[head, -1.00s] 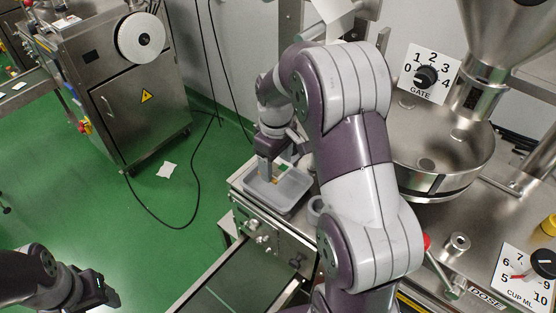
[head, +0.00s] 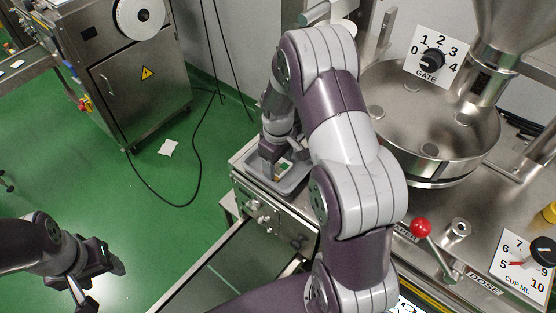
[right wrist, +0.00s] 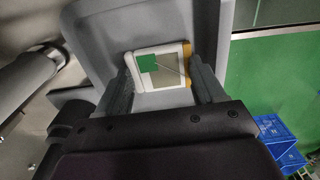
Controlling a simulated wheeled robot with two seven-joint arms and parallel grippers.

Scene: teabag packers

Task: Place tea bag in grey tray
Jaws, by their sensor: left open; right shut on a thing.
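The grey tray (head: 292,186) sits on the metal machine ledge in the middle of the head view, and its wall fills the upper part of the right wrist view (right wrist: 100,22). My right gripper (head: 278,168) reaches down into the tray. In the right wrist view its fingers (right wrist: 165,82) are shut on the tea bag (right wrist: 172,60), a pale packet with a green tag and yellow-brown edges. The tea bag is over or at the tray floor; whether it touches is unclear.
A conveyor belt (head: 240,270) runs below the tray. A round steel bowl (head: 435,125), a red-knobbed lever (head: 421,229) and dials stand right of my right arm. Blue crates (right wrist: 280,140) show in the right wrist view. Green floor is open on the left.

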